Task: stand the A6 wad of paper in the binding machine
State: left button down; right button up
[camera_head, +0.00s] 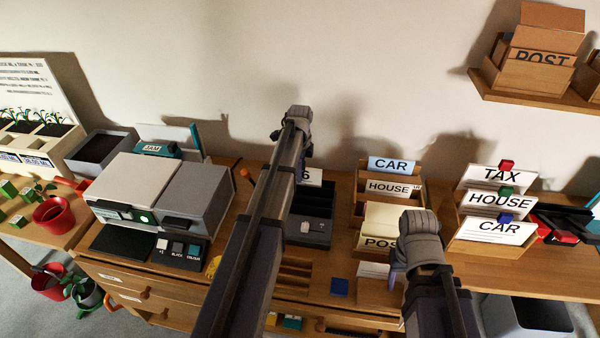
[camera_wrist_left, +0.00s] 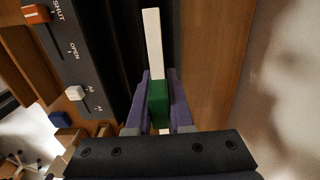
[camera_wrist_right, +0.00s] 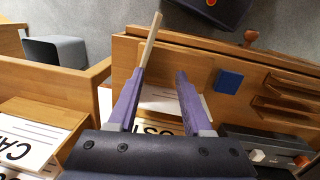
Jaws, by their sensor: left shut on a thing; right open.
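In the left wrist view the white wad of paper (camera_wrist_left: 152,45) is seen edge-on, with a green block (camera_wrist_left: 158,103) at its near end. My left gripper (camera_wrist_left: 157,76) is shut on this green end. The wad lies over the dark slot of the binding machine (camera_wrist_left: 112,60); I cannot tell whether it touches. The machine's orange SHUT/OPEN lever and white size switch show at left. In the head view the machine (camera_head: 312,228) is partly hidden by my left arm, and the wad is hidden. My right gripper (camera_wrist_right: 168,75) is open and empty above the card rack.
A grey printer-like machine (camera_head: 165,195) stands left of the binding machine. A wooden rack with CAR and HOUSE cards (camera_head: 390,188) stands right of it. Clipped TAX, HOUSE and CAR papers (camera_head: 497,202) stand further right. A blue square (camera_head: 339,287) lies at the front.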

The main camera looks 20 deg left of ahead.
pick_arm(q)
jog(key=shift+f, duration=0.25)
jog(key=shift+c, duration=1.2)
grip_release()
jog(key=shift+r, duration=0.1)
notch_tip(320, 180, up, 8)
jog(key=p, duration=0.8)
